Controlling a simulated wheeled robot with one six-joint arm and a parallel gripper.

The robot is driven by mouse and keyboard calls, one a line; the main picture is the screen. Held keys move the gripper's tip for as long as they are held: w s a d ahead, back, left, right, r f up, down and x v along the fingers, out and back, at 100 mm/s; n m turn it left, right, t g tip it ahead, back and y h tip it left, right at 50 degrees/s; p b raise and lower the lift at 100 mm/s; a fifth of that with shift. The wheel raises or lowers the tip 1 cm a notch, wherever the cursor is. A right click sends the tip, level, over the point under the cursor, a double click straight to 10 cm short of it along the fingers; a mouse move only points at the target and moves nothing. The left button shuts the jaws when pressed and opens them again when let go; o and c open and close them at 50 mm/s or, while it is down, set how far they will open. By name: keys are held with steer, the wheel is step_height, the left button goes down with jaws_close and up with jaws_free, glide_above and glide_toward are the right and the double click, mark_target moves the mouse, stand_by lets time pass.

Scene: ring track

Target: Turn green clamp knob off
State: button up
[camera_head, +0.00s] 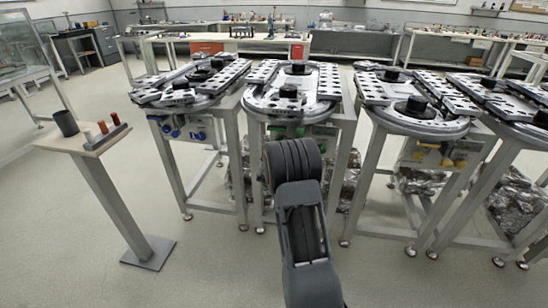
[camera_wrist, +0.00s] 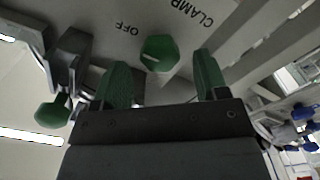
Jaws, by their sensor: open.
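A green clamp knob (camera_wrist: 158,53) sits on a pale panel (camera_wrist: 178,24) in the wrist view. Upside-down OFF and CLAMP lettering is printed near it. The knob's pale line runs at a slant. My gripper (camera_wrist: 161,66) is open, with one green finger on each side of the knob. Clear gaps show between the knob and both fingers. I cannot tell how far it is in depth. A second green knob (camera_wrist: 52,112) is at the left. In the head view my dark wrist covers much of the green-knob station's front.
Ring-track tables stand in a row: one with blue knobs (camera_head: 198,135) at left, the middle track (camera_head: 292,88) ahead, one with yellow knobs (camera_head: 446,162) at right. A small stand (camera_head: 82,142) with cylinders is at left. Open floor (camera_head: 210,265) lies in front.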

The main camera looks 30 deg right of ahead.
steer(key=v, duration=1.1)
steer(key=shift+p, duration=0.35)
steer(key=shift+d, duration=0.1)
steer(key=a+f+m+g+y, duration=0.1)
steer(key=a+f+g+y, duration=0.1)
steer(key=a+f+y, duration=0.35)
steer(key=s+a+r+g+y+p, duration=0.2)
steer(key=s+a+g+y+p, duration=0.35)
steer(key=s+a, duration=0.2)
steer(key=s+a+r+p, duration=0.3)
steer(key=s+r+p, duration=0.1)
steer(key=r, duration=0.5)
steer(key=s+a+r+n+g+y+p, duration=0.1)
steer(key=s+a+r+p, duration=0.2)
steer(key=r, duration=0.7)
steer(key=s+a+r+n+g+p, duration=0.1)
steer(key=s+a+r+p, duration=0.2)
steer(key=s+r+p, duration=0.4)
steer(key=s+r, duration=0.2)
steer(key=s, duration=0.1)
steer(key=shift+a+r+y, duration=0.2)
steer(key=shift+r+y, duration=0.1)
